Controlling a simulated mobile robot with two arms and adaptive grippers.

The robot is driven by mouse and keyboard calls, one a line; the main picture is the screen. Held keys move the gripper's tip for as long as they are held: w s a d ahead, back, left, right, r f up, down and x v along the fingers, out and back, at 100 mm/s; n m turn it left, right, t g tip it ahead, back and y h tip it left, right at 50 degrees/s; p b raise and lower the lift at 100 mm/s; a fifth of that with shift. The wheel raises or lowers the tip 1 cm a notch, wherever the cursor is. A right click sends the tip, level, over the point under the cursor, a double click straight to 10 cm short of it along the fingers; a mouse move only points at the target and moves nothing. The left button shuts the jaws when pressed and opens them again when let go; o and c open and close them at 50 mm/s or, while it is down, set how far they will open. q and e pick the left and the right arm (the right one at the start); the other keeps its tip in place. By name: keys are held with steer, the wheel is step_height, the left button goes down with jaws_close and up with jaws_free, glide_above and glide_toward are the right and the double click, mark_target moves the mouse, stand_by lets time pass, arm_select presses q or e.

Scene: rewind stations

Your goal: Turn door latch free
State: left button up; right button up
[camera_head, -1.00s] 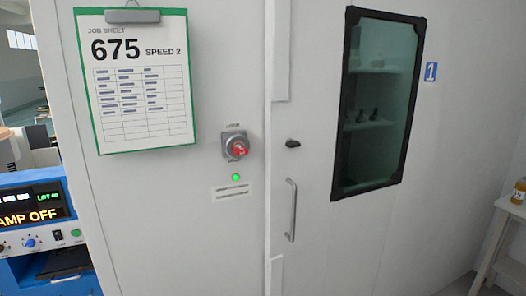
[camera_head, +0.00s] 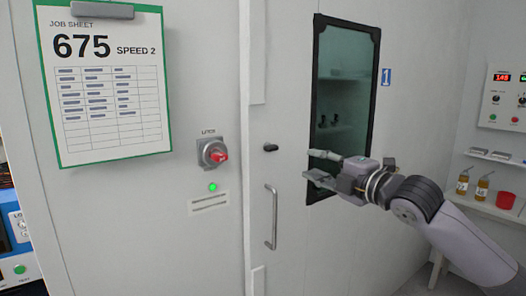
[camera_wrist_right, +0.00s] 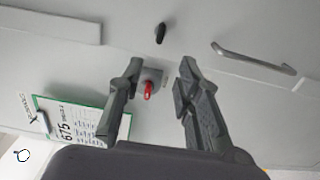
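A small dark knob (camera_head: 270,148) and a vertical bar handle (camera_head: 272,217) sit on the door itself. My right gripper (camera_head: 307,164) is open and empty in front of the door window, right of the latch. In the right wrist view the red knob (camera_wrist_right: 148,90) shows between the open fingers, beyond them and apart from them. My left gripper is not in view.
A job sheet clipboard (camera_head: 107,85) hangs left of the latch. A blue control unit (camera_head: 22,235) stands at the lower left. At the right are a shelf (camera_head: 490,208) with bottles and a red cup, and a wall control box (camera_head: 505,100).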

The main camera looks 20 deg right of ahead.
mark_target(274, 149)
steer(key=p+x, duration=0.4)
steer(key=x, duration=1.1)
steer(key=shift+d, duration=0.1)
steer(key=shift+w+a+f+p, duration=0.1)
steer(key=shift+w+a+p, duration=0.2)
steer(key=shift+w, duration=0.35)
jaws_close()
